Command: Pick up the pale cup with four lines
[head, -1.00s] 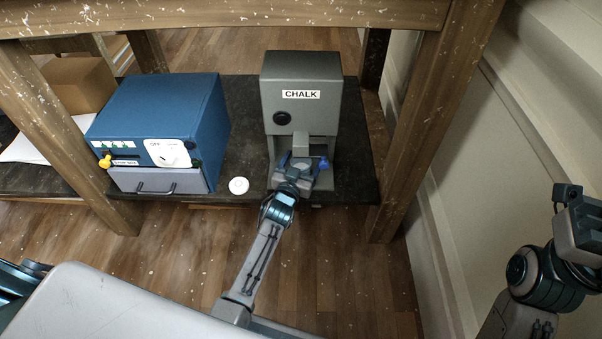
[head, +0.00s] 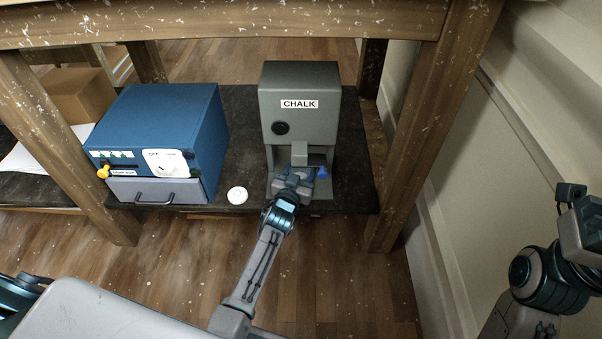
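I cannot make out a pale cup with four lines. My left gripper (head: 304,172) is in the open bay at the front of the grey machine (head: 301,108) labelled CHALK. Its fingers are small and partly hidden by the wrist and the machine, so I cannot tell whether they are open or shut, or hold anything. A small blue part (head: 322,173) shows just right of the gripper. My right gripper (head: 582,222) is at the right edge, far from the machine, and its finger opening is not clear.
A blue box-shaped appliance (head: 165,130) with a grey drawer stands left of the machine. A small white round object (head: 237,195) lies between them on the dark shelf (head: 352,185). Wooden legs (head: 420,125) flank the shelf, and a beam (head: 225,22) crosses above it.

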